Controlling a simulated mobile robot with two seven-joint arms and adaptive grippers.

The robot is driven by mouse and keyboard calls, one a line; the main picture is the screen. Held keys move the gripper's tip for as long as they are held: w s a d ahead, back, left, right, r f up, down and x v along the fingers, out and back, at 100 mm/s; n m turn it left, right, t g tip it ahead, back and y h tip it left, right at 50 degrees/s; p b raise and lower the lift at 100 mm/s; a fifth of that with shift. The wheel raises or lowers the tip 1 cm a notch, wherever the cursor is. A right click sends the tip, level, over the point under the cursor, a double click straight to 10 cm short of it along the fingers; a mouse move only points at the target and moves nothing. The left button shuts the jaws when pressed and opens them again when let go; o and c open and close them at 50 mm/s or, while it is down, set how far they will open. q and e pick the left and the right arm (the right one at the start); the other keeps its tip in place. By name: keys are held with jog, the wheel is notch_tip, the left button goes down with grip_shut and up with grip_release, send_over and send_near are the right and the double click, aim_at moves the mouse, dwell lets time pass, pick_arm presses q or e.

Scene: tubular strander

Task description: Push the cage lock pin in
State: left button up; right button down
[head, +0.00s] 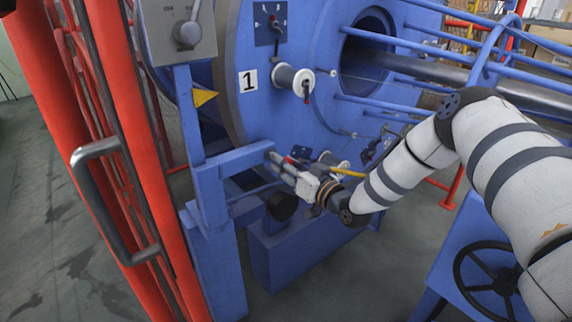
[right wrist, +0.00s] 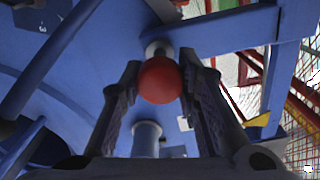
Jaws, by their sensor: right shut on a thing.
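The cage lock pin shows in the right wrist view as a round red knob (right wrist: 159,80) on a pale metal shaft that runs into a blue frame part. My right gripper (right wrist: 160,88) has one finger on each side of the knob and is shut on it. In the head view my right gripper (head: 281,166) is low beside the blue upright bracket (head: 204,190), in front of the large blue disc (head: 325,110). How deep the pin sits cannot be told. My left gripper is not in view.
A grey control box (head: 182,35) tops the bracket. A bobbin (head: 293,80) sits on the disc near a label "1" (head: 248,81). A red gate with a grey handle (head: 98,170) stands at left. A black handwheel (head: 488,280) is at lower right.

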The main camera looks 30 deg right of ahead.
jog(key=shift+w+f, duration=0.15)
jog(key=shift+w, duration=0.3)
jog(key=shift+w+a+r+b, duration=0.15)
jog(key=shift+w+b, duration=0.15)
jog(key=shift+w, duration=0.3)
jog(key=shift+w+d+r+b, duration=0.1)
jog(key=shift+w+b, duration=0.2)
jog(key=shift+w, duration=0.25)
jog(key=c, duration=1.2)
grip_release()
jog(key=shift+w+a+f, duration=0.1)
jog(key=shift+w, duration=0.05)
jog(key=s, duration=0.8)
jog(key=s+d, duration=0.1)
jog(key=s, duration=0.3)
